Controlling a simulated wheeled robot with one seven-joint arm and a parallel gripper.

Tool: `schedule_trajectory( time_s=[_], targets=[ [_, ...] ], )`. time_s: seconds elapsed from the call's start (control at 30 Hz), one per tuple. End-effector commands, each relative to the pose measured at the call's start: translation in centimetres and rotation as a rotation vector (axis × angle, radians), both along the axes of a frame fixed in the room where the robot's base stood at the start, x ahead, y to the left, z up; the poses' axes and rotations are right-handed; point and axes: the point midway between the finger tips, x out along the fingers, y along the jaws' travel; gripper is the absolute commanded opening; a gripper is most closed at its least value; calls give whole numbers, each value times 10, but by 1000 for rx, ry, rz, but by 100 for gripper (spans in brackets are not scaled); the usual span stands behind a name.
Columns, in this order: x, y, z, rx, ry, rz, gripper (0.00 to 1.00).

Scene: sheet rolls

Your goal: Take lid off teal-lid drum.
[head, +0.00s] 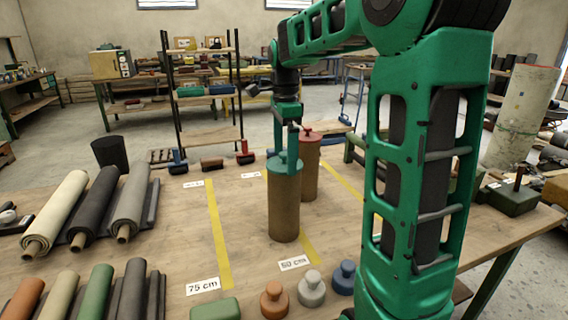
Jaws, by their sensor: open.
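The teal-lid drum is a tall brown cylinder (284,208) standing upright on the wooden table, left of my arm. Its teal lid (275,165) sits on top. My gripper (290,150) points down right over this lid, with its fingers open around or just beside the lid's middle. The lid's knob is mostly hidden by the fingers, and I cannot tell whether they touch it. A second brown drum with a red lid (309,137) stands close behind and to the right.
Sheet rolls (57,212) lie at the left. Several knobbed weights (311,290) and a green block (215,309) line the front edge. Yellow strips with 75 cm (203,286) and 50 cm (294,263) labels mark the table. Bare table lies left of the drum.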

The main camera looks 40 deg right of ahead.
Motion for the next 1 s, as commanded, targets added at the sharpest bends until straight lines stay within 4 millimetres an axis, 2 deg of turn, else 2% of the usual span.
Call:
schedule_trajectory(
  time_s=[0.3, 0.47, 0.8, 1.0],
  targets=[
    [0, 0, -6, 0, -1, 0, 100],
    [0, 0, -6, 0, -1, 0, 62],
    [0, 0, -3, -1, -2, 0, 61],
    [1, 0, 22, -1, -4, 1, 61]
  ],
)
